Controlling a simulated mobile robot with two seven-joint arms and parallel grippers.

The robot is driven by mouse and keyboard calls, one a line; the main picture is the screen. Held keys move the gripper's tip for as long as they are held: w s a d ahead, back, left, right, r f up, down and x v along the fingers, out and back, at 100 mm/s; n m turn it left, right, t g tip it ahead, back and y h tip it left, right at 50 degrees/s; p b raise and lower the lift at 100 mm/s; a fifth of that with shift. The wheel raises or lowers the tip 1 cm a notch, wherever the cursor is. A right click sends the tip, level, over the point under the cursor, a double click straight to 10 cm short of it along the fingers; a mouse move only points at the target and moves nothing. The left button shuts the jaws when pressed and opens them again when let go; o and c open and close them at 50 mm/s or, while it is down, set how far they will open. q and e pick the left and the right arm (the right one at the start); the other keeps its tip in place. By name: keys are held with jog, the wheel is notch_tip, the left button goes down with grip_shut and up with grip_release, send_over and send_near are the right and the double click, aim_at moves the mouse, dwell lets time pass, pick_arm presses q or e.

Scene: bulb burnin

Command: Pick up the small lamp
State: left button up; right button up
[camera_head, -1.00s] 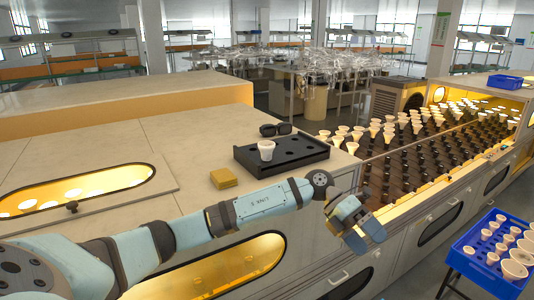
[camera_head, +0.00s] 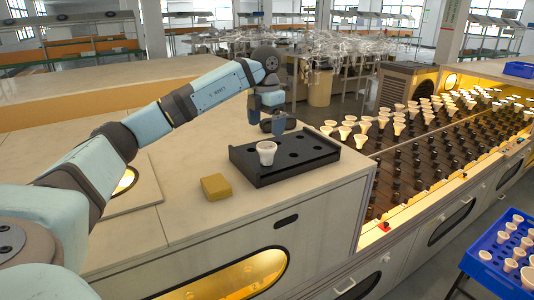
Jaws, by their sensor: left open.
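A small white lamp (camera_head: 266,148) stands upright in a socket of the black tray (camera_head: 318,158), at its left end. The tray lies on the pale machine top, and its other holes look empty. My left gripper (camera_head: 278,130) is open and points down just behind the tray, beyond the lamp and slightly to its right in the picture. It is apart from the lamp and holds nothing that I can see. My right gripper is out of view.
A yellow block (camera_head: 216,187) lies left of the tray. Rows of lamps and black sockets fill the rack (camera_head: 432,158) at right. A blue crate (camera_head: 490,262) with white lamps stands lower right.

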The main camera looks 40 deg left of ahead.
aim_at(265, 146)
pick_arm(q)
notch_tip(265, 146, down, 4)
jog(key=shift+s+r, duration=0.1)
jog(key=shift+f+p, duration=0.45)
jog(key=shift+f, duration=0.1)
notch_tip(265, 146, down, 4)
jog(key=shift+s+r+p, duration=0.1)
jog(key=shift+r+p, duration=0.1)
jog(key=shift+p, duration=0.5)
jog(key=shift+f, duration=0.55)
jog(key=c, duration=1)
